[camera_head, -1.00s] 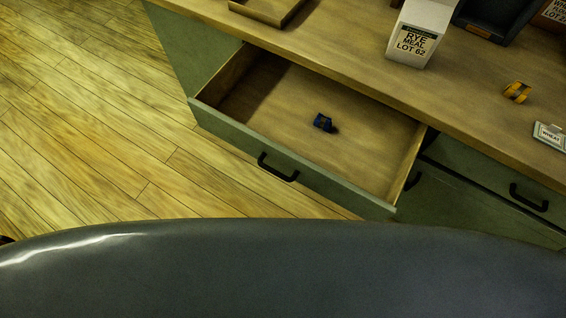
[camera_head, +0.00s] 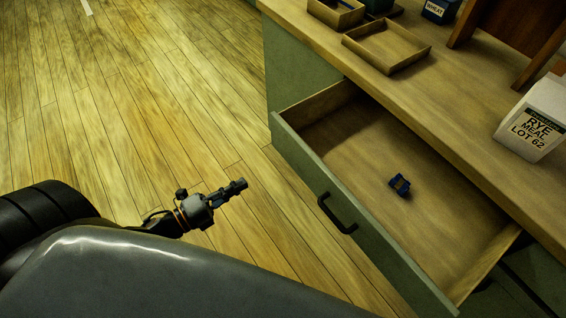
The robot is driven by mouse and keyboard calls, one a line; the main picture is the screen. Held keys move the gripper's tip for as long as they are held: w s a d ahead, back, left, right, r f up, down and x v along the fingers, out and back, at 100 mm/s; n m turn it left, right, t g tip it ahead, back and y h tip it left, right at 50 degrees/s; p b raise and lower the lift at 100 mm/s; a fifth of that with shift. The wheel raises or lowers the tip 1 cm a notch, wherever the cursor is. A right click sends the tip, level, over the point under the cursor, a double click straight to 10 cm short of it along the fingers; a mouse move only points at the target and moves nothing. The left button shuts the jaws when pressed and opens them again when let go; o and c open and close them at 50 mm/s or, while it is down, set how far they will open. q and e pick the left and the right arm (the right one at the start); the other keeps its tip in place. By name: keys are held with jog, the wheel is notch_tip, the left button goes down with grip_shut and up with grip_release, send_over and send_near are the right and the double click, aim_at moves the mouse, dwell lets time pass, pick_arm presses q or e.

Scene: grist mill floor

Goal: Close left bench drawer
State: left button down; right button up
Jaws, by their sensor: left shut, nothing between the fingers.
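The left bench drawer (camera_head: 375,232) stands pulled out from the green bench, with its wooden inside showing. Its front carries a black bar handle (camera_head: 337,214). My left gripper (camera_head: 241,185) is shut and empty. It is over the floor to the left of the drawer front, apart from the handle, with its fingers pointing right towards the drawer. My right gripper is not in view.
On the bench top (camera_head: 455,110) are a shallow wooden tray (camera_head: 388,47), a smaller wooden box (camera_head: 335,14), a blue wheat container (camera_head: 440,10) and a white rye meal bag (camera_head: 532,122). Bare plank floor (camera_head: 150,110) lies left of the bench.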

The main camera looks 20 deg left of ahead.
aim_at(292, 155)
pick_arm(q)
jog(key=x, duration=0.4)
jog(key=p+x, duration=0.1)
jog(key=x, duration=0.3)
jog(key=r+x, duration=0.1)
jog(key=x, duration=0.3)
jog(key=shift+w+d+p, duration=0.15)
jog(key=shift+d+p, duration=0.2)
jog(key=shift+w+d+f, duration=0.1)
jog(key=shift+w+d, duration=0.3)
jog(key=shift+w, duration=0.2)
jog(key=shift+w, duration=0.1)
